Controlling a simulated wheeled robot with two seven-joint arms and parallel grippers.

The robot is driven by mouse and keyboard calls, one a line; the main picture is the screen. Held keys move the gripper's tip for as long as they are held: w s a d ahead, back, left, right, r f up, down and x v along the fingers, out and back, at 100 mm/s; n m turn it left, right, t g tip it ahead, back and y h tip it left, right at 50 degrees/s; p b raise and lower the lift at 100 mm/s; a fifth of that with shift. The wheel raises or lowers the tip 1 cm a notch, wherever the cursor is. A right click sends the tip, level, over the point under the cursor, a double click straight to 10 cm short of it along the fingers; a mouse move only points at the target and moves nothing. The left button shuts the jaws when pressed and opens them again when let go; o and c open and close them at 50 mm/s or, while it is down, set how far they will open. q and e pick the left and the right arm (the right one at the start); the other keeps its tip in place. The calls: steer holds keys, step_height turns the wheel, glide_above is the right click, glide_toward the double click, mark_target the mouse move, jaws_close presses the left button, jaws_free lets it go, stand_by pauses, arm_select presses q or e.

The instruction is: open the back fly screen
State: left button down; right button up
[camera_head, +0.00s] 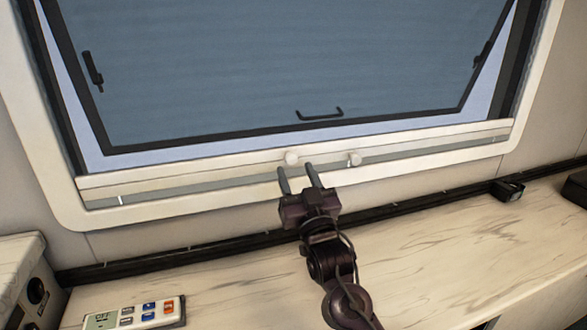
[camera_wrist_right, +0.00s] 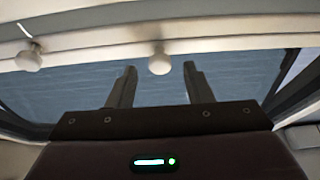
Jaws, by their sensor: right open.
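The back window's fly screen bar (camera_head: 220,168) is a pale strip along the bottom of the window frame, with two small white knobs. The left knob (camera_head: 291,157) is just beyond the tips of my right gripper (camera_head: 297,170). The other knob (camera_head: 354,158) is to its right. In the right wrist view, one knob (camera_wrist_right: 159,62) sits between the lines of the two fingers of the right gripper (camera_wrist_right: 160,66); whether they touch it I cannot tell. The second knob (camera_wrist_right: 27,61) is at the left there. The right gripper is open and empty. My left gripper is out of view.
The window pane (camera_head: 280,70) is tilted outward, with black handles (camera_head: 319,113) on it. Below is a marble-look counter (camera_head: 440,250) with a white remote (camera_head: 135,315) and a small black object (camera_head: 508,190). A box-like unit (camera_head: 30,285) stands at left.

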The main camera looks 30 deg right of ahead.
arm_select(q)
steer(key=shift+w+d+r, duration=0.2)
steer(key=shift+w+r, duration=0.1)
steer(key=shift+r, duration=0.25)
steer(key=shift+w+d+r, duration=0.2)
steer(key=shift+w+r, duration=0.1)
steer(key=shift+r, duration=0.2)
arm_select(e)
steer(key=v, duration=0.5)
